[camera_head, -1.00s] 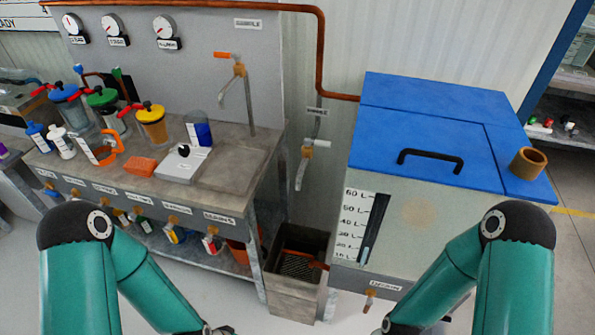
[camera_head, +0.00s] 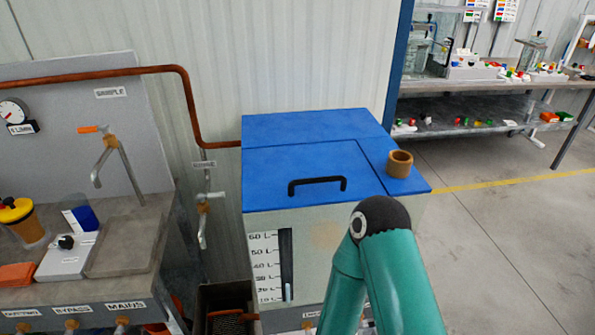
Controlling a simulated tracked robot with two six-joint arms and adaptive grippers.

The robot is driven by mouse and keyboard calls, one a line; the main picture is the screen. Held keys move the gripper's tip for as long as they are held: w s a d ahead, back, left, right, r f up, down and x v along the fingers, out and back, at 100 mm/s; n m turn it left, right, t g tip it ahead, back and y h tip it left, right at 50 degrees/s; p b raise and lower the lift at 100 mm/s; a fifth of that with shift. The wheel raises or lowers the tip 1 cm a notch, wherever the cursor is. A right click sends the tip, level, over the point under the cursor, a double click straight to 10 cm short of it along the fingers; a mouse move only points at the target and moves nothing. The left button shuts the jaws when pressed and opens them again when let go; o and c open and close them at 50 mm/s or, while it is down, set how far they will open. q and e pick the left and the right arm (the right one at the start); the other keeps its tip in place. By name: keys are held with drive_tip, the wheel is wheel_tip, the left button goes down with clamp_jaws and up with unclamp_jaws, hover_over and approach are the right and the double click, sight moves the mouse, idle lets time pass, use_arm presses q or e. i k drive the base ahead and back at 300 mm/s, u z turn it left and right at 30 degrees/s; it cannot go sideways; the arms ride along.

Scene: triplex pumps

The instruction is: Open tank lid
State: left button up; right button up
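The tank (camera_head: 270,222) stands in the middle of the head view, with a litre scale on its pale front. Its blue lid (camera_head: 300,165) lies flat and closed on top. A black handle (camera_head: 317,184) is fixed near the lid's front edge. A brown cup-like ring (camera_head: 399,163) sits on the blue top to the right of the lid panel. One green arm of mine rises in front of the tank's right side, below the lid. Neither gripper shows in the view.
A grey workbench (camera_head: 128,245) with a tap (camera_head: 109,158) and a yellow-lidded jar (camera_head: 22,222) stands at left. A copper pipe (camera_head: 188,105) runs to the tank. A dark bin (camera_head: 226,297) is between them. Open floor (camera_head: 490,235) and shelves (camera_head: 470,107) lie at right.

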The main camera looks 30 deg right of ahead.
sight(273, 178)
drive_tip(key=u, duration=1.1)
drive_tip(key=k, duration=1.45)
drive_tip(key=z, duration=0.75)
drive_tip(key=i, duration=1)
drive_tip(key=u, duration=0.05)
